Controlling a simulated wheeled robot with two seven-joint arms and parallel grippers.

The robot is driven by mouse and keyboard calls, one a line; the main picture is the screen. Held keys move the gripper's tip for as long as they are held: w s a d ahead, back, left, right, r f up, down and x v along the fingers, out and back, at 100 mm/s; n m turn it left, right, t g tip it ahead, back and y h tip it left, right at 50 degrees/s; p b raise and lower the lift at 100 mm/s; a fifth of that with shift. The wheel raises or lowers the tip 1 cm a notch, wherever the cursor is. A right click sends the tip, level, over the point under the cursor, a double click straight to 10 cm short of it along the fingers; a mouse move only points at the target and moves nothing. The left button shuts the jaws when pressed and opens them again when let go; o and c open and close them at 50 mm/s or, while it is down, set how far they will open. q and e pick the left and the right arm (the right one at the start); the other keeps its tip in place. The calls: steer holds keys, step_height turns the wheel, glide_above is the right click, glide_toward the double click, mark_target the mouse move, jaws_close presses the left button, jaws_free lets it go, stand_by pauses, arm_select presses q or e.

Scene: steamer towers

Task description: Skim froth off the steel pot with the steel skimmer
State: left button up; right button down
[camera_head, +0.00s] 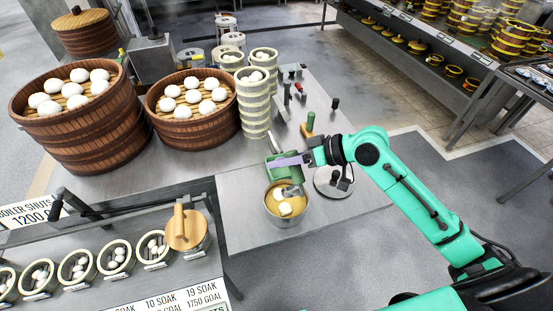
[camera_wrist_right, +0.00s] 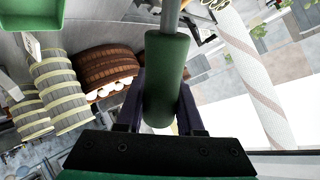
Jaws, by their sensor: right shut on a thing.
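The steel pot (camera_head: 288,222) stands on the steel counter, with yellowish liquid and pale froth patches (camera_head: 285,209) inside. My right gripper (camera_head: 285,161) is above and just behind the pot. It is shut on the dark green handle of the steel skimmer (camera_wrist_right: 165,80), and a steel rod runs out from that handle in the wrist view. In the head view a grey metal piece (camera_head: 292,190), apparently the skimmer head, is over the pot opening; I cannot tell whether it touches the liquid. My left gripper is not in view.
A green tray (camera_wrist_right: 28,18) is at the wrist view's upper left. Bun-filled wooden steamers (camera_head: 85,125) and a pale steamer stack (camera_head: 254,108) stand left of my gripper. A round metal plate (camera_head: 333,184) with a dark knob is right of the pot. A wood-lidded container (camera_head: 186,229) is at the left.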

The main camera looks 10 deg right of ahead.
arm_select(q)
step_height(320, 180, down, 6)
steer(key=b, duration=0.6)
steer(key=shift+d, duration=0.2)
arm_select(e)
steer(key=w+f, duration=0.3)
steer(key=f, duration=0.5)
steer(key=shift+a+f, duration=0.2)
steer(key=shift+a, duration=0.05)
arm_select(q)
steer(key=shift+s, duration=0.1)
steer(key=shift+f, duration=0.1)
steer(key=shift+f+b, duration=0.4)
steer(key=shift+b, duration=0.05)
arm_select(e)
steer(key=shift+f, duration=0.75)
steer(key=shift+f, duration=0.1)
